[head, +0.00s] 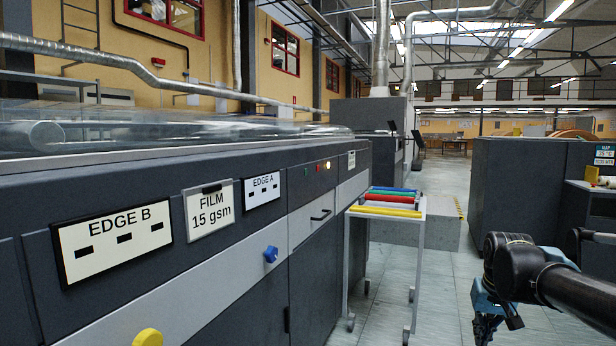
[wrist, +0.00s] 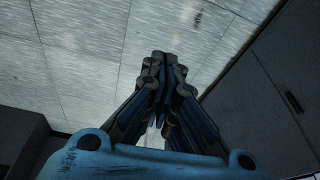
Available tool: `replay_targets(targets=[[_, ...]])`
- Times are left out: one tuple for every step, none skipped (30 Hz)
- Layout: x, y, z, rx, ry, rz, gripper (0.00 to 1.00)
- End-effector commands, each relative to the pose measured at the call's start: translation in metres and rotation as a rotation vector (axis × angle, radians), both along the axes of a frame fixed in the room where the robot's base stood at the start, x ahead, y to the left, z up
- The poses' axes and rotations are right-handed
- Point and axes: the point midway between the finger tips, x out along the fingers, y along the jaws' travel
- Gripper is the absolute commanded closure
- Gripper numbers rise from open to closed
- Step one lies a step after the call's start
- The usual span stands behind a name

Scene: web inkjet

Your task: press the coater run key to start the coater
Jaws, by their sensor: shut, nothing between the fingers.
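The coater (head: 230,270) is a long dark grey machine along the left of the head view. Small round controls sit on its front panel towards the far end: a dark green one (head: 306,171), a red one (head: 318,168) and a lit yellow one (head: 327,165). I cannot tell which is the run key; their labels are too small to read. My gripper (head: 487,328) hangs low at the right of the head view, well apart from the panel. In the wrist view its fingers (wrist: 163,65) are shut together and empty above the tiled floor.
A white trolley (head: 386,213) with coloured rolls stands beside the coater's far end. A blue knob (head: 271,254) and a yellow knob (head: 148,337) stick out from the coater's front. Dark cabinets (head: 520,190) stand at the right.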

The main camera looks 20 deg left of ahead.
Motion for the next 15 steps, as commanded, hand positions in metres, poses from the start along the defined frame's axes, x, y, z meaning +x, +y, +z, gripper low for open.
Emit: replay_targets(targets=[[0.018,0.011,0.013,0.017,-0.030,0.014,1.00],[0.029,0.017,0.021,0.030,-0.053,0.014,1.00],[0.045,0.026,0.033,0.050,-0.084,0.013,1.00],[0.058,0.033,0.042,0.068,-0.107,0.013,1.00],[0.070,0.041,0.051,0.085,-0.131,0.012,1.00],[0.087,0.051,0.063,0.108,-0.163,0.010,1.00],[0.099,0.059,0.072,0.128,-0.184,0.008,1.00],[0.111,0.068,0.080,0.147,-0.206,0.006,1.00],[0.127,0.079,0.092,0.174,-0.235,0.003,1.00],[0.138,0.088,0.100,0.194,-0.255,0.003,1.00],[0.150,0.098,0.109,0.216,-0.275,0.000,1.00],[0.165,0.111,0.120,0.243,-0.300,-0.003,1.00],[0.176,0.120,0.128,0.266,-0.320,-0.005,1.00],[0.187,0.130,0.137,0.289,-0.339,-0.007,1.00],[0.201,0.145,0.148,0.321,-0.362,-0.011,1.00]])
